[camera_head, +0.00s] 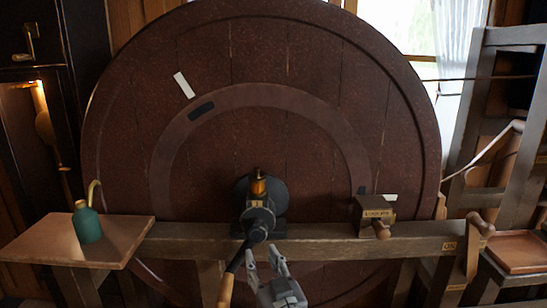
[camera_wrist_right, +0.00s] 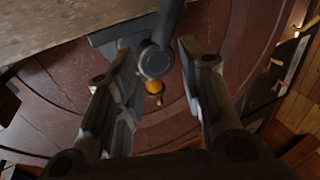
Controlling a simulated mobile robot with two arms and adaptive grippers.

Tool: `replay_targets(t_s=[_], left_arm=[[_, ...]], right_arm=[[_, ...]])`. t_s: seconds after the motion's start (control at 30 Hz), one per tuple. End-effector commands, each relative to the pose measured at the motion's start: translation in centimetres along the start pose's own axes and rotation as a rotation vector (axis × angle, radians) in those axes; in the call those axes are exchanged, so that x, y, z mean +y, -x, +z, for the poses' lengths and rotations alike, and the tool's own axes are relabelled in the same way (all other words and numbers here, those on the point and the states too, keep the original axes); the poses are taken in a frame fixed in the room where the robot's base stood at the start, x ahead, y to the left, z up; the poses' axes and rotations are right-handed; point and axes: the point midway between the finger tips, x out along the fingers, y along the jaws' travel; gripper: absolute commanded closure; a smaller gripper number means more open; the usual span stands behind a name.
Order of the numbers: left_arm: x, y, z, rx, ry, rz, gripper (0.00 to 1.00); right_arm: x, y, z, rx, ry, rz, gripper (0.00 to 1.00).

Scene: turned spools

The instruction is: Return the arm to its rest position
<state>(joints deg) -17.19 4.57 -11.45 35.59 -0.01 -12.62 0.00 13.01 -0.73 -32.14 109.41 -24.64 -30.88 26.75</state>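My right gripper (camera_head: 264,257) is at the bottom middle of the head view, in front of the beam and just right of a dark crank (camera_head: 258,225) with a wooden handle (camera_head: 226,288). Its fingers are spread. In the right wrist view the right gripper (camera_wrist_right: 157,50) is open with no object held. A dark round cap (camera_wrist_right: 154,61) and an amber part (camera_wrist_right: 154,87) show beyond and between the fingers; I cannot tell whether a finger touches the crank. My left gripper is not in view.
A large dark red wheel (camera_head: 330,80) fills the background behind a wooden beam (camera_head: 340,245). A small box with a knob (camera_head: 372,212) sits on the beam. A green bottle (camera_head: 87,222) stands on a side shelf (camera_head: 40,245). A wooden lever (camera_head: 475,245) is at the right.

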Motion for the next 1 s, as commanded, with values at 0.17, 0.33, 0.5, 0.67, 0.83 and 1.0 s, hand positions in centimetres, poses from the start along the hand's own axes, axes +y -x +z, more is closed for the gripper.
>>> replay_targets(t_s=[0.17,0.33,0.5,0.67,0.83,1.0], left_arm=[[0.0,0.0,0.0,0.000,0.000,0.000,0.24],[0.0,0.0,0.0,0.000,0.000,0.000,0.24],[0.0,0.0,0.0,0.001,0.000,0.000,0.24],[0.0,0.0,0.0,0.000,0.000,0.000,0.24],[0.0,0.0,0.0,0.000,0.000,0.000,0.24],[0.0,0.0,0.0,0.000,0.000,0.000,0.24]], right_arm=[[6.2,7.8,10.1,-0.358,-0.054,0.151,0.64],[9.5,17.7,17.5,-0.696,-0.077,0.220,0.64],[10.6,26.6,21.2,-0.959,-0.084,0.228,0.64],[10.7,33.2,22.7,-1.141,-0.085,0.210,0.64],[10.4,39.2,23.1,-1.303,-0.083,0.178,0.64],[10.5,39.5,26.0,-1.342,-0.083,0.167,0.64]])
